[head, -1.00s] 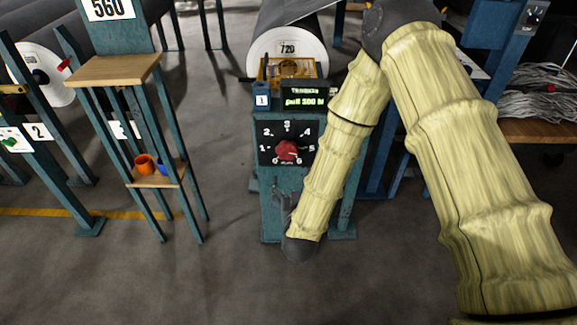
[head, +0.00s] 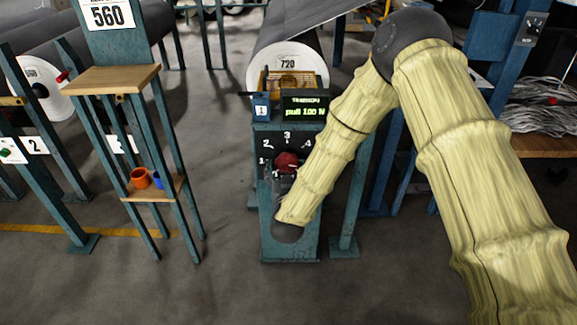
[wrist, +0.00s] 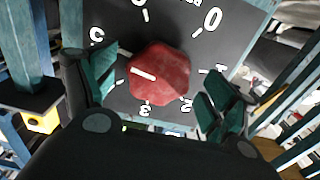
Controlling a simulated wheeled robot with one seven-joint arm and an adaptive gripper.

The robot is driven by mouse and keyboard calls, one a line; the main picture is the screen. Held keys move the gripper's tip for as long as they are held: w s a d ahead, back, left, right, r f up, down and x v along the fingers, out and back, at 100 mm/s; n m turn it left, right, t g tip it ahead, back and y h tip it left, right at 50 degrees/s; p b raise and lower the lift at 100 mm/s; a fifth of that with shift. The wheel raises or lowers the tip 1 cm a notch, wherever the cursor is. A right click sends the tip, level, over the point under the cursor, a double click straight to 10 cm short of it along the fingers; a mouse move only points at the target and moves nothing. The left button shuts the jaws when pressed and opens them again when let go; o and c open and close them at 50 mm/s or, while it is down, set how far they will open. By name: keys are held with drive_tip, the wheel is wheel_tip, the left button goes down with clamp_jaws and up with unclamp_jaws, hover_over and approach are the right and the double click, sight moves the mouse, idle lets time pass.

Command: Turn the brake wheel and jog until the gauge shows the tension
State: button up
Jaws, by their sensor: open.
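The red brake wheel (head: 288,162) sits on a black dial plate (head: 268,143) with white numbers, on the front of the blue-green stand. In the wrist view the wheel (wrist: 160,75) is between the fingers of my gripper (wrist: 157,88); its white mark points left, between the 3 and the 5. The fingers are open on either side, with gaps to the wheel. In the head view my forearm covers the dial's lower right, and the gripper is mostly hidden. The gauge (head: 305,106) above reads "TENSION" and "pull 100 N" in green.
Floor between the stands is clear.

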drive_tip(key=shift+w, duration=1.15)
drive_tip(key=c, duration=1)
drive_tip(key=shift+r, duration=0.1)
drive_tip(key=shift+r+n+p, duration=0.1)
drive_tip(key=shift+n+p, duration=0.6)
drive_tip(key=shift+d+n+p, duration=0.1)
drive_tip(key=shift+n+p, duration=1.2)
drive_tip(key=shift+n, duration=0.5)
drive_tip(key=shift+f, duration=0.2)
